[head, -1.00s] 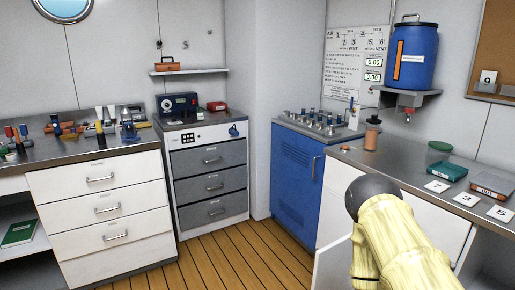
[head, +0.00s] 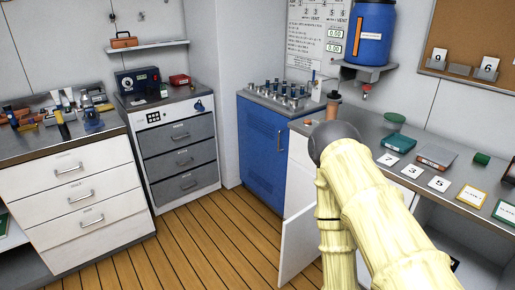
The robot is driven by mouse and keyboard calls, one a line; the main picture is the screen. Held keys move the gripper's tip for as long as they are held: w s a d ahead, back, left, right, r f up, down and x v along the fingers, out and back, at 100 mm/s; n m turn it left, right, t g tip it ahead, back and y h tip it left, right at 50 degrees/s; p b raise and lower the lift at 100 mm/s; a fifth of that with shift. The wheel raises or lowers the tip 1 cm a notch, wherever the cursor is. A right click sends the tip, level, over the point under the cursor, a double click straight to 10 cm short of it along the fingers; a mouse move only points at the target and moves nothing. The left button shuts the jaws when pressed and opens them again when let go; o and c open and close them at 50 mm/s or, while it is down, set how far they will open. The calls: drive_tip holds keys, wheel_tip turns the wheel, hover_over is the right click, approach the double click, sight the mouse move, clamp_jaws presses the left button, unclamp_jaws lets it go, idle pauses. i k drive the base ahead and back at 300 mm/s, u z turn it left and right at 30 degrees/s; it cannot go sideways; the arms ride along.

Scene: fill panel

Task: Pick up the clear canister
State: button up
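A small brownish canister (head: 333,105) with a dark top stands near the far left end of the right-hand counter (head: 378,128). My arm covers its lower part. It may be the clear canister, but I cannot tell whether it is see-through. My pale yellow arm rises from the bottom of the head view, with a dark grey joint in front of the counter. My gripper is not in view.
A blue drum (head: 371,32) sits on a wall shelf above the counter. A blue cabinet (head: 262,147) carries a panel of several knobs (head: 288,92). Number cards (head: 412,171) and small boxes lie on the right. A white cabinet door (head: 299,243) stands open. The wooden floor (head: 205,250) is clear.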

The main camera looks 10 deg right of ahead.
sight(333, 105)
drive_tip(key=u, duration=0.8)
drive_tip(key=i, duration=2.95)
drive_tip(key=z, duration=3.3)
